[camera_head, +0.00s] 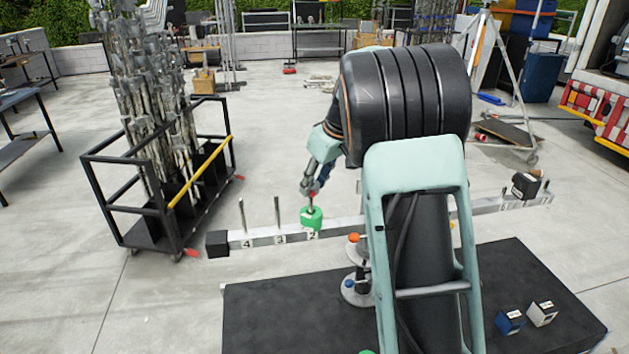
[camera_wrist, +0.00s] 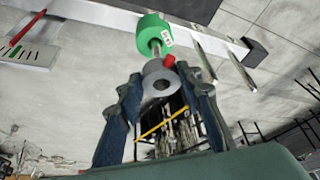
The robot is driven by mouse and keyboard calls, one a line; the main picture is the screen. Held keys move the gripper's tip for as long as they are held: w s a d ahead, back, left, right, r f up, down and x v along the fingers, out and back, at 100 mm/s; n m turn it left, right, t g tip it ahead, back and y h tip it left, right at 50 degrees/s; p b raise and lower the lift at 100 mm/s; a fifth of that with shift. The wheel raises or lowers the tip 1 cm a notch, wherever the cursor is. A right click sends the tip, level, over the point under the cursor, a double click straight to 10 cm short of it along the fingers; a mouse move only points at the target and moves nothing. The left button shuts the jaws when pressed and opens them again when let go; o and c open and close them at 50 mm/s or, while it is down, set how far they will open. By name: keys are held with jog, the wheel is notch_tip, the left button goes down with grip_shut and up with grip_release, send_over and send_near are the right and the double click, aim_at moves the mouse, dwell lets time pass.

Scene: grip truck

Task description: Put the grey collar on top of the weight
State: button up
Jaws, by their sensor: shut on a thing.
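The grey collar (camera_wrist: 150,76), a thick ring with a red knob, is between my fingertips in the wrist view. My gripper (camera_head: 312,190) is shut on it, just above the green weight (camera_head: 311,219). The weight sits around the peg marked 2 on the pale beam (camera_head: 262,238); the green weight also shows in the wrist view (camera_wrist: 152,34). The bare peg reaches from the weight toward the collar, roughly in line with it. I cannot tell whether the peg tip is inside the collar's hole. My fingers (camera_wrist: 160,92) partly hide the collar in the head view.
Bare pegs 3 (camera_head: 277,214) and 4 (camera_head: 242,216) stand left of the weight. A black weight (camera_head: 525,185) is on the beam's right end. A cart (camera_head: 118,218) of metal stands is at left. Two small boxes (camera_head: 510,321) lie on the black platform (camera_head: 275,315).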

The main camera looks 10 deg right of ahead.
aim_at(315, 214)
jog(key=shift+f+b, duration=2.4)
jog(key=shift+f, duration=0.8)
jog(key=o, duration=0.8)
jog(key=v, duration=1.2)
jog(key=shift+s, duration=0.1)
